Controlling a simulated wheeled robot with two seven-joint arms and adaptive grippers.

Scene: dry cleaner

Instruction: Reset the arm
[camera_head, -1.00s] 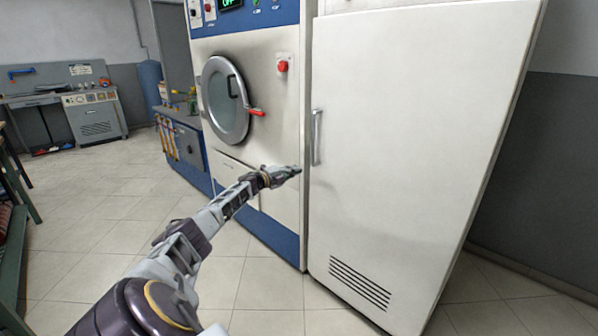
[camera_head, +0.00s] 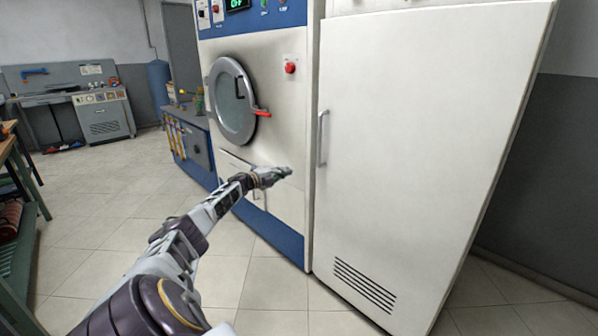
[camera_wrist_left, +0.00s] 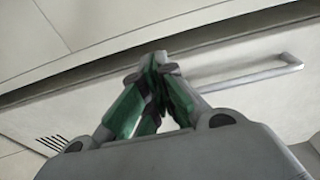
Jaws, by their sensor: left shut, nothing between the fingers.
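My left arm reaches in from the lower left in the head view. Its gripper (camera_head: 287,172) is shut and empty, in front of the dry-cleaning machine's lower right panel. It is to the left of the white door's handle and lower than it, and appears apart from it. In the left wrist view the left gripper's fingers (camera_wrist_left: 158,62) are together with nothing between them. The handle (camera_wrist_left: 250,76) shows to the right of them. My right gripper is not in view.
The tall white door (camera_head: 420,150) is closed, with a vertical handle (camera_head: 323,138). The machine has a round door (camera_head: 233,103) with a red latch (camera_head: 263,113). The tiled floor (camera_head: 95,200) between is clear.

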